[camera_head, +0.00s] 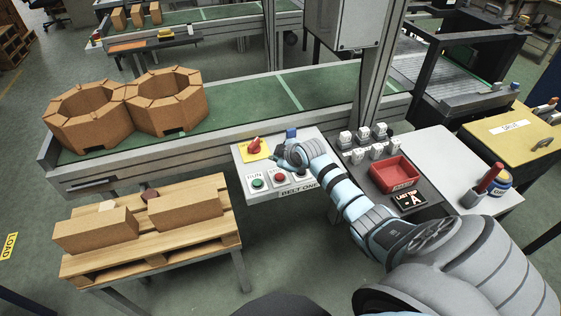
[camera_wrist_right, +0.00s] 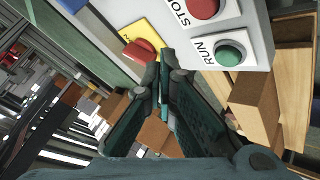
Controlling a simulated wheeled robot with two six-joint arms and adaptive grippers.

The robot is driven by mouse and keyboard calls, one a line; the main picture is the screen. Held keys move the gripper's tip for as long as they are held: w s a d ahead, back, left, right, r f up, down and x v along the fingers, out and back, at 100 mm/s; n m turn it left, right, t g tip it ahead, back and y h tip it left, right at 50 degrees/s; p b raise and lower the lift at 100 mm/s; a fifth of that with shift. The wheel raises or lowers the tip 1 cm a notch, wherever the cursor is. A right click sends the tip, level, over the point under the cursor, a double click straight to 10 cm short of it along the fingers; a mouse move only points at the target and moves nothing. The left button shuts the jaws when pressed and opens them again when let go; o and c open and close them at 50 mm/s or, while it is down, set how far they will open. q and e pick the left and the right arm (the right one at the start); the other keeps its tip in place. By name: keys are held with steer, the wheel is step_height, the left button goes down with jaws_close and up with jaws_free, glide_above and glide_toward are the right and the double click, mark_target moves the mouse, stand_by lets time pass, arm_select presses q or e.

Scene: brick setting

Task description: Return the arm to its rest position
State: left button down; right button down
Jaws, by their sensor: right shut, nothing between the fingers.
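My right arm reaches in from the lower right of the head view. Its gripper (camera_head: 283,152) is over the white BELT ONE control panel (camera_head: 241,170), beside the red knob (camera_head: 254,147) on its yellow plate. In the wrist view my right gripper (camera_wrist_right: 163,58) is shut and empty, its fingertips together. The red knob also shows there (camera_wrist_right: 138,48), close to the fingertips; I cannot tell whether they touch. A green RUN button (camera_wrist_right: 231,50) and a red STOP button (camera_wrist_right: 203,8) are to their right. My left gripper is in neither view.
A green conveyor belt (camera_head: 235,102) carries two octagonal brick rings (camera_head: 168,100). A pallet (camera_head: 85,262) with bricks stands front left.

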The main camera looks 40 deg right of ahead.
stand_by(0.4)
steer(key=s+a+f+m+g, duration=0.1)
steer(key=s+a+f+g, duration=0.35)
steer(key=s+a, duration=0.75)
steer(key=s+a+r+m, duration=0.1)
steer(key=s+a+m, duration=0.15)
steer(key=s, duration=0.85)
steer(key=s+a+m, duration=0.2)
steer(key=s+m, duration=0.1)
steer(key=s, duration=0.8)
step_height(320, 180, down, 20)
steer(key=s+d+g, duration=0.2)
steer(key=s, duration=0.1)
steer(key=s+f+g, duration=0.1)
steer(key=s+f, duration=1)
steer(key=s, duration=0.2)
steer(key=shift+d+f, duration=0.15)
steer(key=shift+f, duration=0.25)
